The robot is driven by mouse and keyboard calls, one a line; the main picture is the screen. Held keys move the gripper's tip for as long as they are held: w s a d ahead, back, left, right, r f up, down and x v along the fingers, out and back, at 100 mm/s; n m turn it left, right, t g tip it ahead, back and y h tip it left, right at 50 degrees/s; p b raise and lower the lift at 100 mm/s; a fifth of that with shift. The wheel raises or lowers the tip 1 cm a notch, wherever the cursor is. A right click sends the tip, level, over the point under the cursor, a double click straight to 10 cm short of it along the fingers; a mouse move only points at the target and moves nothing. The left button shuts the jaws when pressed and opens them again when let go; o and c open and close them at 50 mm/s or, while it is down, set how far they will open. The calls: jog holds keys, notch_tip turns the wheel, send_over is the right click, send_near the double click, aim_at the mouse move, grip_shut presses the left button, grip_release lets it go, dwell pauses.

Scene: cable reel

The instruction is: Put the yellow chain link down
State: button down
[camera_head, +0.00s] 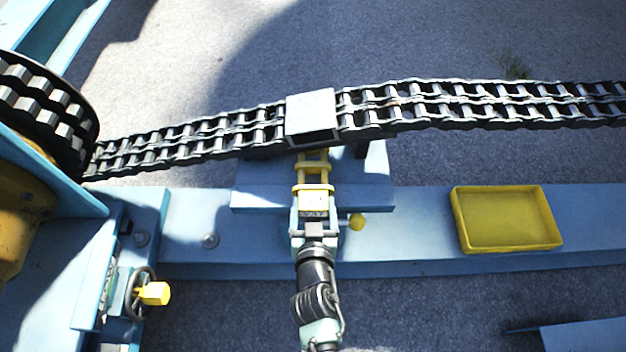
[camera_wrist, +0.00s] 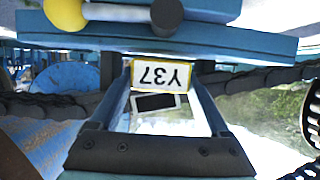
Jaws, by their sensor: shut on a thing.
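The yellow chain link (camera_head: 314,187) is at the middle of the head view, just below the white block on the chain. My gripper (camera_head: 313,215) is shut on this near end. The far end of the link reaches up to the lower edge of the white block (camera_head: 311,112); I cannot tell whether it touches the block or the chain. A blue plate (camera_head: 255,190) lies under the link in the head view. The gap between link and plate is not clear.
A shallow yellow tray (camera_head: 505,222) sits empty on the blue beam (camera_head: 420,215) to the right. The dark double chain (camera_head: 430,105) runs across to the toothed wheel (camera_head: 45,110) at left. A handwheel with a yellow knob (camera_head: 153,293) stands at lower left.

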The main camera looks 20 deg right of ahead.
aim_at(313, 191)
jog(key=shift+w+d+r, duration=0.1)
jog(key=shift+w+d, duration=0.15)
jog(key=shift+w, duration=0.75)
jog(key=w, duration=0.2)
jog(key=w+d, duration=0.1)
jog(key=shift+w+r, duration=0.1)
jog(key=shift+w, duration=0.25)
jog(key=shift+w+f, duration=0.2)
jog(key=shift+f, duration=0.2)
jog(key=shift+s, duration=0.1)
jog(key=shift+f+b, duration=0.4)
jog(key=shift+b, duration=0.05)
grip_release()
jog(key=shift+r, duration=0.1)
